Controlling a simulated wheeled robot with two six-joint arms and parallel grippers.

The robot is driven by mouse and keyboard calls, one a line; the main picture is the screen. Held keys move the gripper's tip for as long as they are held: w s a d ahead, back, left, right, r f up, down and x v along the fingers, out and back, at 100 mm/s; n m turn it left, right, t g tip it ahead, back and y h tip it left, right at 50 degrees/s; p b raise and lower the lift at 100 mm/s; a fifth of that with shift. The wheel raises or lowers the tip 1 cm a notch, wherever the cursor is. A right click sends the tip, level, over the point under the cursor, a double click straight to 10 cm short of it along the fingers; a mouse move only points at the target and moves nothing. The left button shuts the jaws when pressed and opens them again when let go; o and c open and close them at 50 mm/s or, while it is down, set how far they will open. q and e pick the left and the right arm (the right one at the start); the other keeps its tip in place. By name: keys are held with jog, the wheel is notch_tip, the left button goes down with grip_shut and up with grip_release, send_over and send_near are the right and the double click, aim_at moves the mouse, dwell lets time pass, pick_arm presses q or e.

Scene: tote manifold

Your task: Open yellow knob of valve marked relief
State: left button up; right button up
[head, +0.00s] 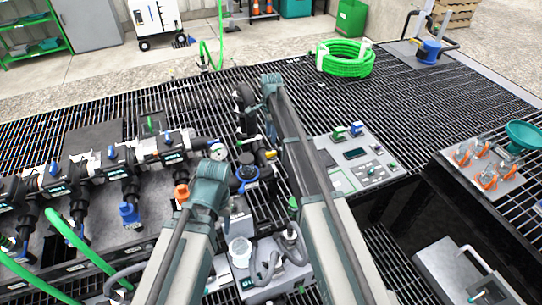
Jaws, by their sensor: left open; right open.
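A small yellow knob (271,154) shows on the dark piping in the middle, just left of my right arm. An orange knob (181,192) sits on the manifold further left. The valve labels are too small to read, so I cannot tell which valve is marked relief. My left arm comes up from the bottom, with its teal joint just right of the orange knob. My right arm reaches further up and crosses in front of the area right of the yellow knob. I cannot make out the fingers of either gripper, and neither is seen touching a knob.
The manifold (88,172) has several blue handles and a white-faced gauge (218,151). A grey control panel (352,160) stands to the right. A green hose coil (346,66) lies on the grating (420,105) behind. A green funnel (523,135) and orange clips (487,182) sit far right.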

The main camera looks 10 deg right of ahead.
aim_at(271, 152)
notch_tip(271, 152, down, 9)
jog(key=b, duration=0.7)
jog(key=shift+b, duration=0.4)
jog(key=shift+r, duration=0.1)
grip_shut()
